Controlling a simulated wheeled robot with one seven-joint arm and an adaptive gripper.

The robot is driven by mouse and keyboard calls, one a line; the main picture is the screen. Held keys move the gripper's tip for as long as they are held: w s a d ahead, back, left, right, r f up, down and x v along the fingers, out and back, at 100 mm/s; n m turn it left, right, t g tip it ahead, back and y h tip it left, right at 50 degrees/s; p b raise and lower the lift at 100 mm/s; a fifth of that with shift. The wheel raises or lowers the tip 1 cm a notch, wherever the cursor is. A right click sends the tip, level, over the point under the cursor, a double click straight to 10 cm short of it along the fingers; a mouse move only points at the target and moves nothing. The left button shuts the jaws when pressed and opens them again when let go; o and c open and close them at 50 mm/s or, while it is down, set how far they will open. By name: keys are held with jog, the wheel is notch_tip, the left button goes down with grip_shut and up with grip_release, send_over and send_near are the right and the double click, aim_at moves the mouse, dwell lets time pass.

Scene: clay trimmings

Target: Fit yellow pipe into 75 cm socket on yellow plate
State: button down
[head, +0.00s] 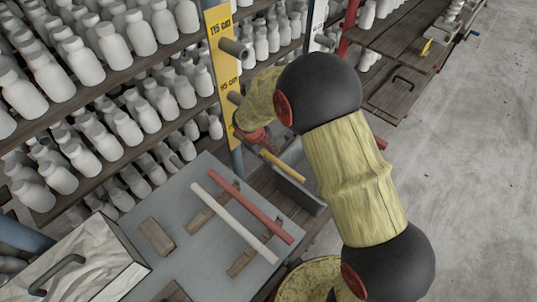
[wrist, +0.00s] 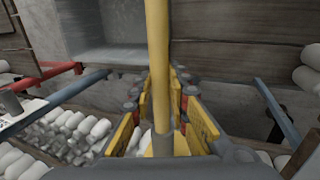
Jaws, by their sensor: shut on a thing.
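My gripper (head: 258,138) is shut on the yellow pipe (head: 284,166), in front of the blue post's lower part in the head view. The pipe slants down to the right from the gripper. In the wrist view the yellow pipe (wrist: 158,60) runs up the middle between the two yellow-padded fingers of my gripper (wrist: 162,115). The yellow plate (head: 220,75) stands upright on the post. It has a grey socket (head: 235,48) near the top and another (head: 235,98) lower down. The top label reads 115 cm; the lower one is unclear. My arm and gripper hide the plate's lower part; I cannot make out the 75 cm socket.
A red pipe (head: 250,207) and a white pipe (head: 232,215) lie on wooden rests on the grey table (head: 190,195). Shelves of white bottles (head: 130,125) fill the left. A white plate (head: 317,20) with a grey socket stands behind. Open floor (head: 470,170) lies right.

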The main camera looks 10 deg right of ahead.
jog(key=shift+w+a, duration=0.2)
jog(key=shift+w, duration=0.05)
jog(key=c, duration=1.6)
grip_release()
jog(key=shift+c, duration=0.2)
jog(key=v, duration=1.2)
